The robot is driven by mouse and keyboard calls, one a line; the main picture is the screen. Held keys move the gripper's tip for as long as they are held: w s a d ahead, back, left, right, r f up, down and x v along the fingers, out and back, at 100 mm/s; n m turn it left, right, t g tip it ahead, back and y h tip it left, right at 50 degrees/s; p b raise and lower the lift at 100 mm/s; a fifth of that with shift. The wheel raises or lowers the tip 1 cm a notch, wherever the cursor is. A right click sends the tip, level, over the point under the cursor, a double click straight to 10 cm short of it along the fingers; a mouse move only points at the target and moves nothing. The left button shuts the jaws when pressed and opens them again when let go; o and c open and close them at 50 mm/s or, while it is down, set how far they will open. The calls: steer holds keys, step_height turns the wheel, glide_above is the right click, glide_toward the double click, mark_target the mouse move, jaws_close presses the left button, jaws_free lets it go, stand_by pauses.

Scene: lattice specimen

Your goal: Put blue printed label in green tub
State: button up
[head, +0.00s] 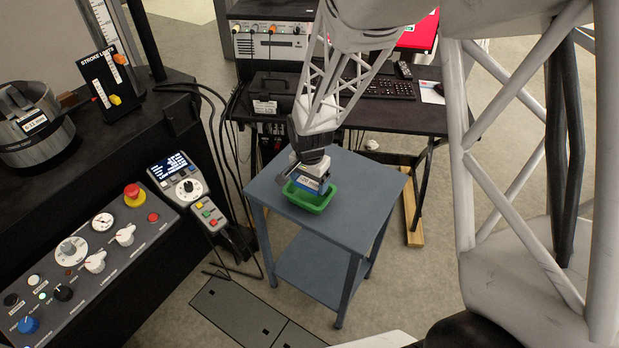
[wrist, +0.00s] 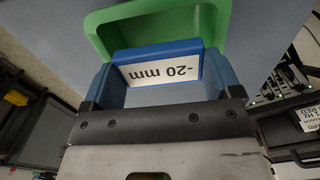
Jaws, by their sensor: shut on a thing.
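The blue printed label (wrist: 160,68) is a blue block with a white face reading "-20 mm". It is held between the two blue fingers of my gripper (wrist: 158,80) in the wrist view. In the head view my gripper (head: 310,182) points down over the green tub, and the blue label (head: 311,184) shows at its tip. The green tub (head: 309,202) stands on the blue-grey table. In the wrist view the green tub (wrist: 100,32) is partly hidden behind the label and fingers. I cannot tell how far the label is above the tub floor.
The blue-grey table (head: 350,210) has bare room around the tub. A black control console (head: 100,250) with knobs and a red button is at left. A dark desk (head: 400,113) with a keyboard (head: 385,88) stands behind the table.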

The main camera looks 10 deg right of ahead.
mark_target(309, 182)
steer(key=shift+f, duration=0.4)
steer(key=o, duration=0.7)
steer(key=shift+r, duration=0.15)
steer(key=shift+r, duration=2.3)
steer(key=shift+r, duration=0.15)
